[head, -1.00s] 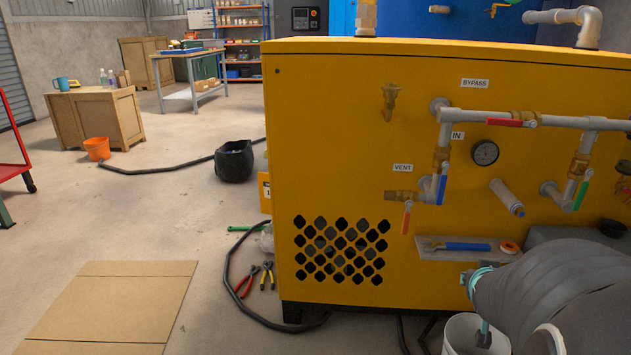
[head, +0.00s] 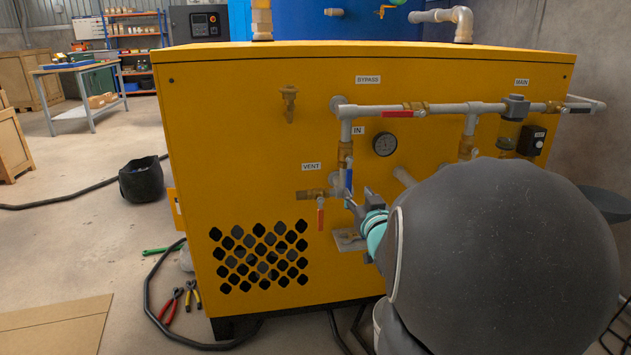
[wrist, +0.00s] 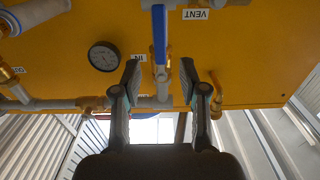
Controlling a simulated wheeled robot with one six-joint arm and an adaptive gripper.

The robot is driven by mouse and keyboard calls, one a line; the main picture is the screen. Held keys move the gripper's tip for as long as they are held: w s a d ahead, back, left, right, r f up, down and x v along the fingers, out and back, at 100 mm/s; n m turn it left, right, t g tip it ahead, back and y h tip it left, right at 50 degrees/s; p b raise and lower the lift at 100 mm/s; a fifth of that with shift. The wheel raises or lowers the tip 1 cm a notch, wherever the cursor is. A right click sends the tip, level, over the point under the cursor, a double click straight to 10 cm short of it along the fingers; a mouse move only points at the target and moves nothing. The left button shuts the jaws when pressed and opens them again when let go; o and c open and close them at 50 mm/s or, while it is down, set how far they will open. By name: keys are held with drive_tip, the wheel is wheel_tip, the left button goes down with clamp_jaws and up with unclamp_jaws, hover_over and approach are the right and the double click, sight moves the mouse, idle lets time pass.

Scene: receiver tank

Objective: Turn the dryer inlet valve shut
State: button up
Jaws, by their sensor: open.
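The dryer inlet valve is a brass body (head: 345,153) on a vertical grey pipe beside the IN label (head: 358,130). Its blue handle (head: 349,181) hangs straight down, in line with the pipe. The wrist view is upside down and shows the blue handle (wrist: 159,35) in the gap between my fingers, pointing up the picture. My gripper (head: 360,200) is open and empty, just in front of the handle's lower part. It also shows in the wrist view (wrist: 159,70), one finger on each side. I cannot tell whether they touch. My arm hides the panel's lower right.
The red vent handle (head: 320,215) hangs close to the left of my gripper. A gauge (head: 385,145) is to the right, and the red bypass handle (head: 402,114) is above. The floor at left has cable and pliers (head: 170,307).

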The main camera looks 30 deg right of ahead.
sight(349, 182)
drive_tip(key=x, duration=0.8)
drive_tip(key=shift+w+f, duration=0.1)
drive_tip(key=shift+w, duration=0.15)
drive_tip(key=shift+c, duration=0.3)
clamp_jaws()
